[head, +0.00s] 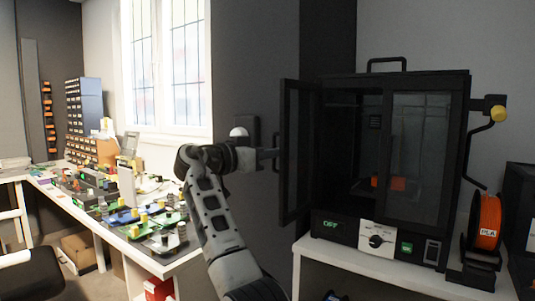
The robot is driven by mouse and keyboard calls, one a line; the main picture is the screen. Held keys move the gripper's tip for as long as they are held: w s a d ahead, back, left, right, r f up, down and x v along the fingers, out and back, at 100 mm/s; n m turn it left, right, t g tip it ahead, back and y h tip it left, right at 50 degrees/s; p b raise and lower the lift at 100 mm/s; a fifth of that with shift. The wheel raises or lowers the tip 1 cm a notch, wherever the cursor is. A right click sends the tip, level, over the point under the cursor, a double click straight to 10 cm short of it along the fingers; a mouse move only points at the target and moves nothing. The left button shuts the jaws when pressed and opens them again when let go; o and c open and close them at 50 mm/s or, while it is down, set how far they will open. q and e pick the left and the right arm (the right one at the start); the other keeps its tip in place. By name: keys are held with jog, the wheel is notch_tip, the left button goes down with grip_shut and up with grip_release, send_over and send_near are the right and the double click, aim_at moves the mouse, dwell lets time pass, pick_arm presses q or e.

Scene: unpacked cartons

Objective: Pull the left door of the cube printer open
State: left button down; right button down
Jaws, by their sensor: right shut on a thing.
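The cube printer (327,218) is a black box on a white stand, with a carry handle on top. Its left door (294,150) is swung outward, and the chamber behind it shows. Its right door (415,150) is closed across the right half of the front. My right gripper (271,157) is at the outer side of the left door, shut, apparently on the door's handle. The fingers hide most of that handle. My left gripper is not in view.
An orange filament spool (487,220) stands right of the printer. A white bench (160,262) with several small boards and parts runs along the left under a window (167,65). A dark wall (255,70) stands behind my arm.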

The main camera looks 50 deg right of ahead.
jog(key=c, duration=1.5)
grip_release()
jog(key=shift+s+d, duration=0.15)
jog(key=shift+d, duration=0.05)
jog(key=shift+a, duration=0.15)
jog(key=w+a, duration=0.1)
jog(key=a, duration=0.4)
jog(key=w+a+b, duration=0.1)
jog(key=a, duration=0.4)
jog(key=w+a, duration=0.1)
jog(key=a, duration=0.4)
jog(key=shift+a, duration=0.25)
